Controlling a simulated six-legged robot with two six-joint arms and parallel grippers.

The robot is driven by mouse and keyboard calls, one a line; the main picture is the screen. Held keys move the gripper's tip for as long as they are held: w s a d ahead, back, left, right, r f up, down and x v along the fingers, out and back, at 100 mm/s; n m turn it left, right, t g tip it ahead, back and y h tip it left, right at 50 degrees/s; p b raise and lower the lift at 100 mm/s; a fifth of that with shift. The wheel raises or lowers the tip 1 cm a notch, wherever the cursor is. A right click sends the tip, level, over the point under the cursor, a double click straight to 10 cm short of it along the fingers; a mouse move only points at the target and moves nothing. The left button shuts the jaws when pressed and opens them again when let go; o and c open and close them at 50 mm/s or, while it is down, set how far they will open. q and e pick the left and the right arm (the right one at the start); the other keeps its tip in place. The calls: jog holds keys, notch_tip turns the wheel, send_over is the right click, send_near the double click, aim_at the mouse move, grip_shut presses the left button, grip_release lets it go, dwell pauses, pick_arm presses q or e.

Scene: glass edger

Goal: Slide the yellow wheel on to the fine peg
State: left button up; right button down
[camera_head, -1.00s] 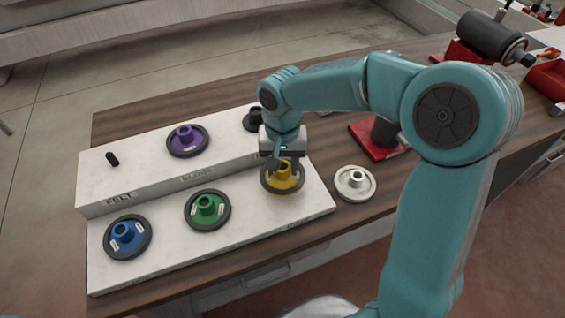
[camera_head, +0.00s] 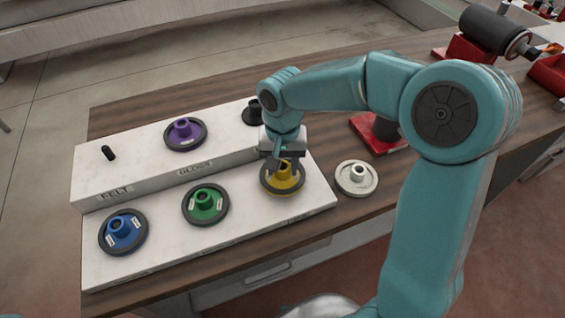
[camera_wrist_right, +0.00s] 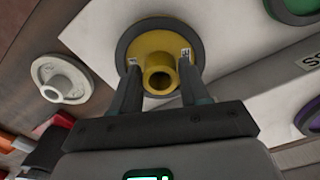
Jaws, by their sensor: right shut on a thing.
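The yellow wheel (camera_head: 283,186), with a dark rim, is at the right end of the rack's lower step; it also shows in the right wrist view (camera_wrist_right: 158,50). My right gripper (camera_head: 283,165) points down over it, shut on its yellow hub, one finger on each side of the bored tube in the right wrist view (camera_wrist_right: 160,82). The wheel looks flat, at step height; whether a peg is inside it is hidden. I cannot read a fine label. A bare black peg (camera_head: 108,153) stands on the upper step above the word FELT. My left gripper is out of view.
The white two-step rack (camera_head: 160,265) also carries a blue wheel (camera_head: 123,232), a green wheel (camera_head: 206,204), a purple wheel (camera_head: 185,134) and a dark wheel (camera_head: 252,113). A white wheel (camera_head: 356,179) lies right of the rack. A red-based stand (camera_head: 378,135) is behind it.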

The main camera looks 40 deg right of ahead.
jog(key=shift+f+b, duration=0.5)
jog(key=shift+f, duration=0.2)
jog(key=shift+c, duration=2.4)
grip_release()
notch_tip(320, 180, up, 16)
jog(key=shift+r+p, duration=0.2)
jog(key=shift+p, duration=0.2)
